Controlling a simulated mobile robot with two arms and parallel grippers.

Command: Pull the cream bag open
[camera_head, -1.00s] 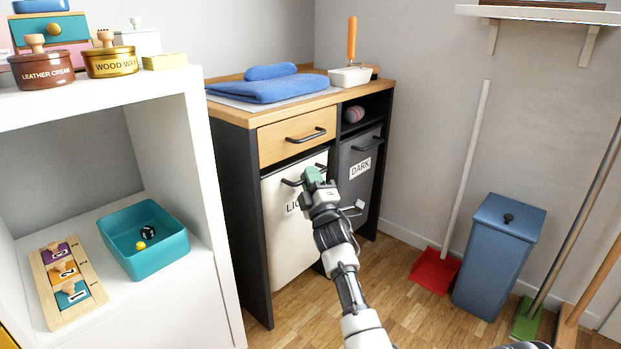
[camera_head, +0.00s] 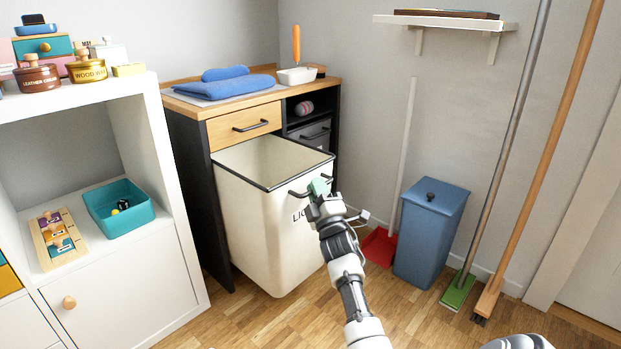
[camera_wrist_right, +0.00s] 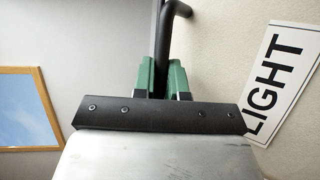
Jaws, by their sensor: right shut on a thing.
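The cream bag (camera_head: 275,240) stands pulled well out of the cabinet, tilted outward, with its open top and empty-looking inside showing. Its front bears a label starting "LI", and the right wrist view shows the label reading "LIGHT" (camera_wrist_right: 280,80). My right gripper (camera_head: 319,187) is at the bag's front. In the right wrist view its green fingers (camera_wrist_right: 161,78) are shut on the bag's dark bar handle (camera_wrist_right: 163,45). My left gripper is not in view.
The cabinet (camera_head: 190,180) has a closed wooden drawer (camera_head: 243,125) above the bag and a dark bag (camera_head: 313,134) beside it. A blue bin (camera_head: 430,235) and red dustpan (camera_head: 379,247) stand to the right. A white shelf unit (camera_head: 135,300) is at left. Floor in front is clear.

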